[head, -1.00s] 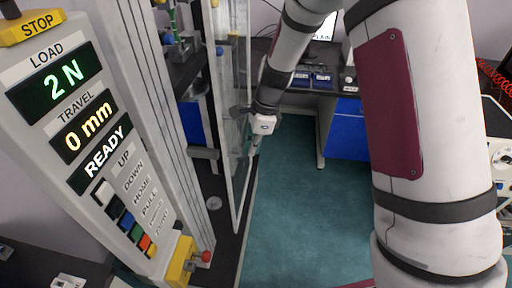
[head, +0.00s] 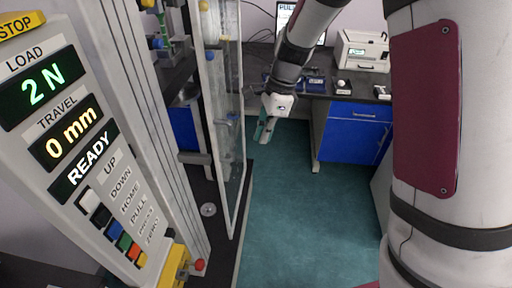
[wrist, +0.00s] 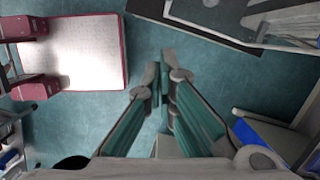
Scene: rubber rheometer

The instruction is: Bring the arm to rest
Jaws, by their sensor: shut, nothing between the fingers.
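My gripper (head: 264,130) hangs from my arm above the green floor, to the right of the clear door (head: 228,130) of the test machine. It is shut and empty. In the wrist view my gripper (wrist: 160,66) points down over open floor, with its fingertips close together and nothing between them. My arm comes in from the top right of the head view, and its large white link hides part of the right side.
The control panel (head: 75,140) on the left reads 2 N, 0 mm and READY. A dark bench (head: 360,92) with a white instrument (head: 362,50) stands behind over a blue cabinet (head: 352,130). The floor (head: 300,220) between is clear.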

